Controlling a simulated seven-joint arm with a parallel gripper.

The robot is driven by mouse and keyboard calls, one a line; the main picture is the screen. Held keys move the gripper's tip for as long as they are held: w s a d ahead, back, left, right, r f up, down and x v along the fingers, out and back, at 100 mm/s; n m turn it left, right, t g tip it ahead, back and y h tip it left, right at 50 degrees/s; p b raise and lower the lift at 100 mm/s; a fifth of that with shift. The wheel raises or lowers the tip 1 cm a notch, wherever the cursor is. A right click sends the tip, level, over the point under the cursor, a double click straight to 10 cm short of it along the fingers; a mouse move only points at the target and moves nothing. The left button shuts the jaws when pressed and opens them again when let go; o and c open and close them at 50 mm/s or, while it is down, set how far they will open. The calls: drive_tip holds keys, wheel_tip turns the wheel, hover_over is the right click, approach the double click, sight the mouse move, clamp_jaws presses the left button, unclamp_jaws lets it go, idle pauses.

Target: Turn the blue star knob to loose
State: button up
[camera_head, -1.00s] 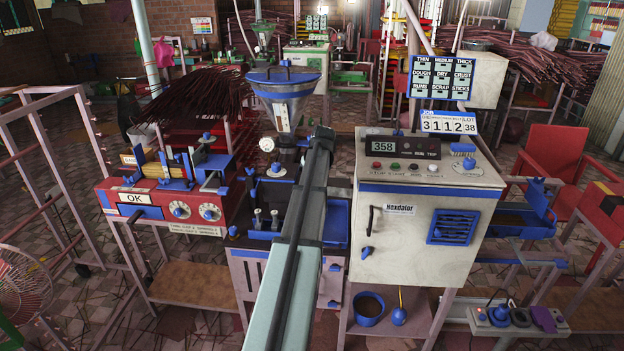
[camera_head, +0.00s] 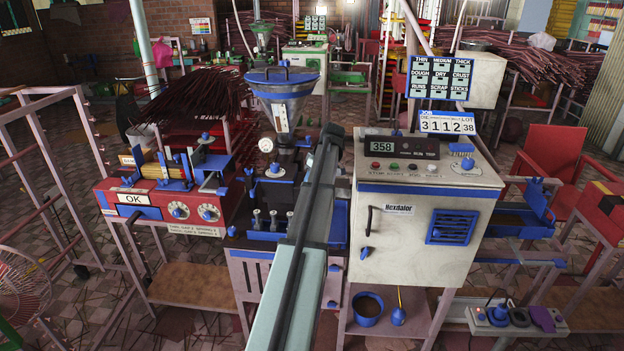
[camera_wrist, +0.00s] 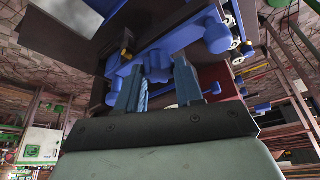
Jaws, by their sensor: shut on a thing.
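In the wrist view my gripper (camera_wrist: 158,72) has its two blue-grey fingers on either side of a blue knob (camera_wrist: 157,60) on the front of the extruder. The fingers are shut on it, and its star outline is mostly hidden between them. In the head view my arm covers the gripper and the knob. The arm's far end stands beside the dark extruder (camera_head: 273,192), which sits under a steel hopper (camera_head: 283,110) with a blue rim. How far the knob is turned cannot be told.
A white control cabinet (camera_head: 395,240) with a 358 display stands close to the right of my arm. A red machine (camera_head: 150,215) with dials is further left.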

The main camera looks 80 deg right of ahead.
idle(0.3)
drive_tip(key=o, duration=1)
drive_tip(key=shift+o, duration=0.2)
drive_tip(key=shift+r, duration=0.1)
drive_tip(key=v, duration=1.3)
drive_tip(key=shift+r, duration=0.3)
